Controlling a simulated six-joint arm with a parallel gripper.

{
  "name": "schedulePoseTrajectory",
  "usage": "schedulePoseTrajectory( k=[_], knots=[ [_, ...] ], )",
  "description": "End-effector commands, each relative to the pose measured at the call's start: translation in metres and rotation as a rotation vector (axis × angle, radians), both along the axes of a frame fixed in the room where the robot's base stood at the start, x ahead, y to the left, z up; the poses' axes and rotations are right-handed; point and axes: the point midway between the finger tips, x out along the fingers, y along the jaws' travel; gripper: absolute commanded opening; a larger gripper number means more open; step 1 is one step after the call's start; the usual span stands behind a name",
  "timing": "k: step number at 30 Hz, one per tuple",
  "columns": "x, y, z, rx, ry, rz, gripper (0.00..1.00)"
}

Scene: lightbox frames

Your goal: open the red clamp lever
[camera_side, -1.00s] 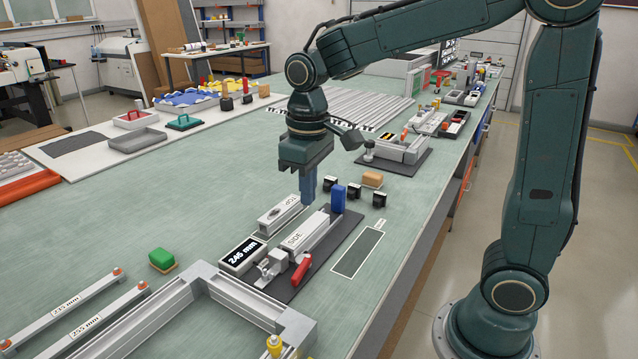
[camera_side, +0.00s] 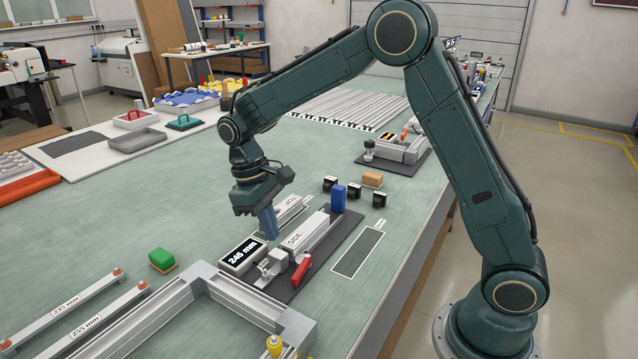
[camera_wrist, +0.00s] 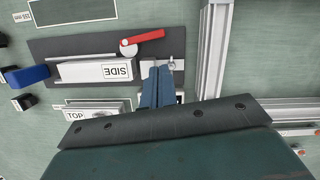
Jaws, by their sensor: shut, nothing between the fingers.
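The red clamp lever (camera_side: 301,272) stands at the near end of the dark fixture plate (camera_side: 338,246), beside a metal clamp block (camera_side: 272,264). In the wrist view the red lever (camera_wrist: 142,38) angles out from a round pivot. A light bar marked SIDE (camera_side: 305,233) lies in the fixture against a blue block (camera_side: 338,199). My gripper (camera_side: 272,237) is shut and empty, tilted, above the area between the bar marked TOP (camera_side: 286,209) and the 245 mm display (camera_side: 243,254). In the wrist view my gripper (camera_wrist: 162,72) points toward the clamp block, apart from the lever.
A grey frame corner (camera_side: 206,272) lies in front of the fixture. A green block (camera_side: 162,259) sits to the left. An outlined dark rectangle (camera_side: 358,252) lies to the right, on clear bench.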

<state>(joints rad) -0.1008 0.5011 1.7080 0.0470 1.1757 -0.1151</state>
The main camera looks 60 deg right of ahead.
Motion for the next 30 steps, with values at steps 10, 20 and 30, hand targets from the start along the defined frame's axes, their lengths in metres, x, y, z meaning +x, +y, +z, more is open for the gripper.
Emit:
schedulePoseTrajectory(
  k=[10, 20, 30],
  knots=[
    [0.000, 0.000, -0.001, 0.000, 0.001, 0.001, 0.00],
    [-0.003, -0.001, -0.013, 0.000, 0.003, 0.001, 0.00],
    [-0.014, -0.002, -0.055, 0.000, 0.005, 0.001, 0.00]
  ],
)
